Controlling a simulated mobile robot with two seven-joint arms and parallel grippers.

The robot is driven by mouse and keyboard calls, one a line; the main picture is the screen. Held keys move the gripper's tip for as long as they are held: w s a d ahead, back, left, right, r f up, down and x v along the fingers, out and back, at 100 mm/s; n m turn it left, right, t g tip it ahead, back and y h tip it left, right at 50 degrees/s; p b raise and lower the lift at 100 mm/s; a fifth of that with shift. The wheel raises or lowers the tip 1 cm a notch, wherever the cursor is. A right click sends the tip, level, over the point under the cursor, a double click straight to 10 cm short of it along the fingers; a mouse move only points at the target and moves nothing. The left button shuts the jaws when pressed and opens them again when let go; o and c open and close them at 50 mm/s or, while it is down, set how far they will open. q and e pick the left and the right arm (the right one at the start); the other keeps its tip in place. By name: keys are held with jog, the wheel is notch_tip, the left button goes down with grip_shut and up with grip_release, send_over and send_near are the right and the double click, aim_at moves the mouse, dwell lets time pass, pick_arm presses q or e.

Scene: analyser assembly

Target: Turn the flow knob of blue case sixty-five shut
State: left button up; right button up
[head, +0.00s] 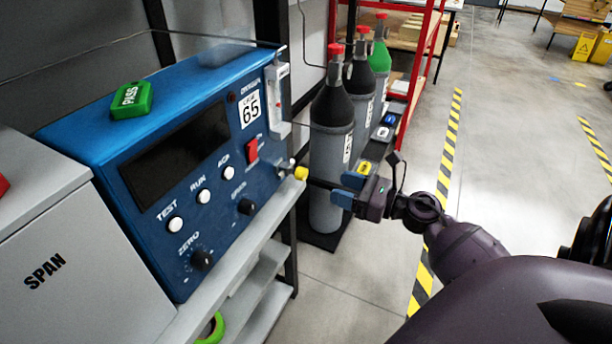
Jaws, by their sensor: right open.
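The blue case sixty-five (105,125) stands on a grey shelf at the left, with its "65" label (250,109) on the front panel. A clear flow tube (277,95) is mounted at its right end. A yellow knob-like part (301,173) sticks out on a metal fitting low at that end; I cannot read a flow mark on it. My right gripper (346,191) is open, its blue fingers pointing left towards the yellow part. A thin dark rod or hose shows between them; I cannot tell what it belongs to. My left gripper is out of view.
Gas cylinders (332,140) with red caps stand right behind the case's end, close to my right gripper. The panel carries black ZERO (202,260) and second (246,206) knobs and a red switch (252,150). A green PASS block (132,99) lies on top. The grey SPAN box (60,260) adjoins.

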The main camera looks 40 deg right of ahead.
aim_at(306, 175)
jog(key=x, duration=0.9)
jog(key=shift+w, duration=0.2)
jog(key=c, duration=0.9)
